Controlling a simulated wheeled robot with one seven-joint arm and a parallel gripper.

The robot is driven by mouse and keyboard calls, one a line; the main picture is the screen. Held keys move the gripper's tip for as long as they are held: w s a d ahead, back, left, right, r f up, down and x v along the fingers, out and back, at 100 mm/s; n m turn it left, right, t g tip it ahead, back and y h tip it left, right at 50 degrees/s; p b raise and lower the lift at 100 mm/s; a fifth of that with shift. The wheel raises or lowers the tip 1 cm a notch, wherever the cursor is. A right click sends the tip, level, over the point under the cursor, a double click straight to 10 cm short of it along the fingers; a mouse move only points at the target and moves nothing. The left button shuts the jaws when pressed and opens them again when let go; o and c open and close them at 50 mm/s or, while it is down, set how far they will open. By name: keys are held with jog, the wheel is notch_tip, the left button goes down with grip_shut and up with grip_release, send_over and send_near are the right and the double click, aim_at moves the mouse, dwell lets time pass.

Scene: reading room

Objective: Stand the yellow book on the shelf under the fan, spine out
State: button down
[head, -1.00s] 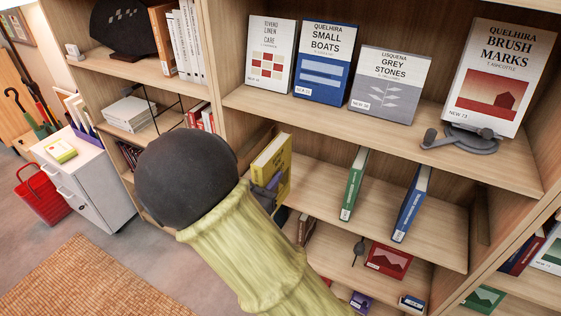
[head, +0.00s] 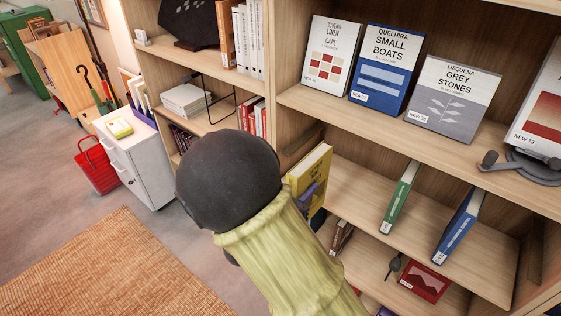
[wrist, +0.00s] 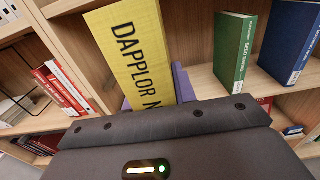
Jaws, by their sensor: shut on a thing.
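The yellow book (head: 318,172) is upright and a little tilted, in front of the middle bay's shelf with the green and blue books. My gripper (head: 307,195) is shut on it; my forearm hides part of the gripper. In the wrist view the book (wrist: 133,55) shows its lettered yellow face beside a purple finger (wrist: 183,84). The dark fan (head: 190,22) stands on the left bay's upper shelf, cut by the picture's top edge. The shelf under the fan (head: 226,124) holds a white stack, a black wire stand and red-and-white books, with some bare board between.
On that shelf are the white stack (head: 187,100), wire stand (head: 208,108) and red books (head: 257,121). An upright divider (head: 271,80) separates the bays.

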jog(key=s+a+f+n+t+y+p, duration=0.2)
jog(key=s+a+p, duration=0.6)
jog(key=s+a, duration=0.8)
jog(key=s+f+n+y, duration=0.1)
jog(key=s+y, duration=0.1)
jog(key=shift+y+p, duration=0.4)
jog(key=shift+s+a, duration=0.1)
